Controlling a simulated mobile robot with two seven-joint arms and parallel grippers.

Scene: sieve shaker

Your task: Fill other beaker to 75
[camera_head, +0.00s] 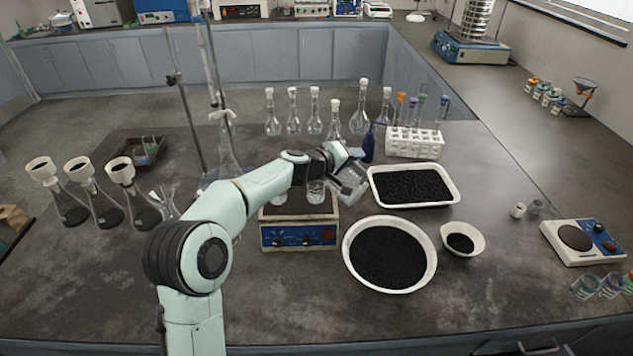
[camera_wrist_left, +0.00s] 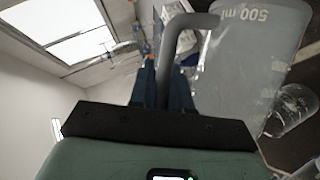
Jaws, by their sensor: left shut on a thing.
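My left gripper (camera_head: 350,154) is shut on the handle of a clear jug (camera_head: 350,184), which is tilted over the right side of the hotplate (camera_head: 285,236). In the left wrist view my gripper (camera_wrist_left: 163,80) closes on the handle of this jug (camera_wrist_left: 235,60), which bears a 500 ml mark. Two small clear beakers stand on the hotplate: the right beaker (camera_head: 316,193) is close to the jug, and the left beaker (camera_head: 279,196) is partly behind my arm. A clear beaker (camera_wrist_left: 292,110) also shows beside the jug in the wrist view. Liquid levels are too small to read. My right gripper is out of view.
A white tray (camera_head: 455,197) and a round white bowl (camera_head: 431,276) of black grains lie right of the hotplate. A test-tube rack (camera_head: 414,146), a blue bottle (camera_head: 369,146) and several stoppered flasks stand behind. Filter flasks (camera_head: 105,208) stand at left.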

